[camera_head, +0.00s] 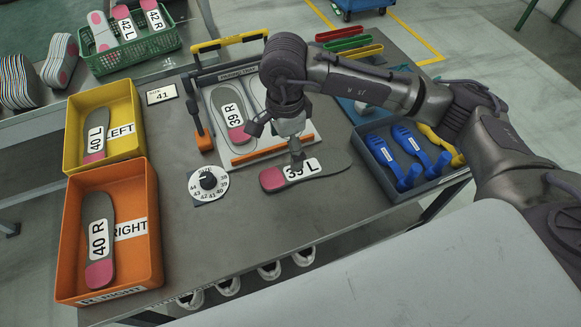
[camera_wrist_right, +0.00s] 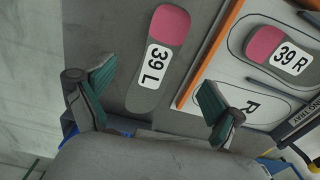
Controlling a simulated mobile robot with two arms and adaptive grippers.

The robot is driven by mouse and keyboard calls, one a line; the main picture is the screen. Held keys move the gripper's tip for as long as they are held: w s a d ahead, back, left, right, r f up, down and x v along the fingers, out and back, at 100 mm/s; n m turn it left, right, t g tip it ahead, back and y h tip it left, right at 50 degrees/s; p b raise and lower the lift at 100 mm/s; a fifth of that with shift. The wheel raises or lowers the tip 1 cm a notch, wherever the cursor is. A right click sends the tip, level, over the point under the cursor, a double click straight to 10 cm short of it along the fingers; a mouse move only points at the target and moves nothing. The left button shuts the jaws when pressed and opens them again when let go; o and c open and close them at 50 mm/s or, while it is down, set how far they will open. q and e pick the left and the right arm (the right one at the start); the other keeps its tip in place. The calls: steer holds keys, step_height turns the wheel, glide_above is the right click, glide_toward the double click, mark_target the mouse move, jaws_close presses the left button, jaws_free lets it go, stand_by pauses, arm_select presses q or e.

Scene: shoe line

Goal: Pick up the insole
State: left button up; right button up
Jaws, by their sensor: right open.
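A grey insole marked 39 L (camera_head: 328,167) with a pink heel lies flat on the table in front of the pairing tray. My right gripper (camera_head: 296,160) is above it and hides part of its label. In the right wrist view the same insole (camera_wrist_right: 150,97) lies between the two open green-padded fingers (camera_wrist_right: 152,97), with nothing held. An insole marked 39 R (camera_head: 233,122) lies in the left outline of the tray; it also shows in the right wrist view (camera_wrist_right: 262,42). My left gripper is not in view.
A yellow bin (camera_head: 136,97) with insole 40 L and an orange bin (camera_head: 155,262) with insole 40 R stand at the left. A size dial (camera_head: 208,184) lies near the tray. A grey box (camera_head: 367,171) with blue tools stands right of the insole.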

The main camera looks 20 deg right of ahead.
mark_target(287, 176)
step_height(287, 176, down, 4)
steer(key=shift+f, duration=0.25)
step_height(287, 176, down, 4)
steer(key=shift+w+f+p, duration=0.1)
steer(key=shift+w+p, duration=0.05)
steer(key=shift+p, duration=0.5)
steer(key=shift+f, duration=0.45)
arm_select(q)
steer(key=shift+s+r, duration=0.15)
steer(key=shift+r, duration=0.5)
arm_select(e)
steer(key=c, duration=1.2)
